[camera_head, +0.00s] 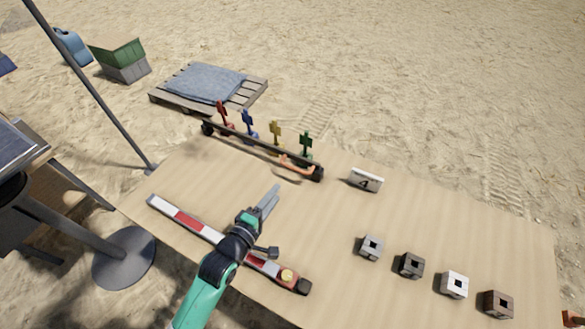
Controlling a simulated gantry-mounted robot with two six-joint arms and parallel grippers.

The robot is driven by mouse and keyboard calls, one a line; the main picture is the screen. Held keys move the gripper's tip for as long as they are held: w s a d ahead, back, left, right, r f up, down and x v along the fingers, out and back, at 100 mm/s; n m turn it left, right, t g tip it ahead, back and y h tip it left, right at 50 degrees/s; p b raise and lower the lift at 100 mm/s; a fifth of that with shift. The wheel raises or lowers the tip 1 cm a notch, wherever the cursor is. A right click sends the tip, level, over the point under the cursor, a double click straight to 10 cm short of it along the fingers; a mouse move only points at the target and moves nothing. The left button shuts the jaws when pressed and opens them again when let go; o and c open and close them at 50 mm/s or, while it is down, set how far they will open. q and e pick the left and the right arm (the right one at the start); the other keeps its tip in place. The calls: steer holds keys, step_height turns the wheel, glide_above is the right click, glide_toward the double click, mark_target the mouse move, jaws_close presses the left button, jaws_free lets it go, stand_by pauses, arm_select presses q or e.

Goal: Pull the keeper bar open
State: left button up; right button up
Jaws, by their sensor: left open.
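A long dark keeper bar (250,145) runs along the front of a row of coloured upright pieces at the back of the table. An orange-tan handle (297,165) sits near its right end. The upright pieces are red (223,114), blue (248,122), yellow (275,134) and green (306,143). My left gripper (271,197) is open and empty, with its fingers pointing toward the bar, a short way in front of it and apart from the handle. My right gripper is not in view.
Several square blocks with holes (411,265) line the right side. The table (440,215) between sign and blocks is clear.

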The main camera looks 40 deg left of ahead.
arm_select(q)
steer(key=b+x, duration=0.5)
steer(key=x, duration=0.6)
steer(key=shift+d, duration=0.1)
steer(key=shift+w, duration=0.45)
jaws_close()
stand_by(0.6)
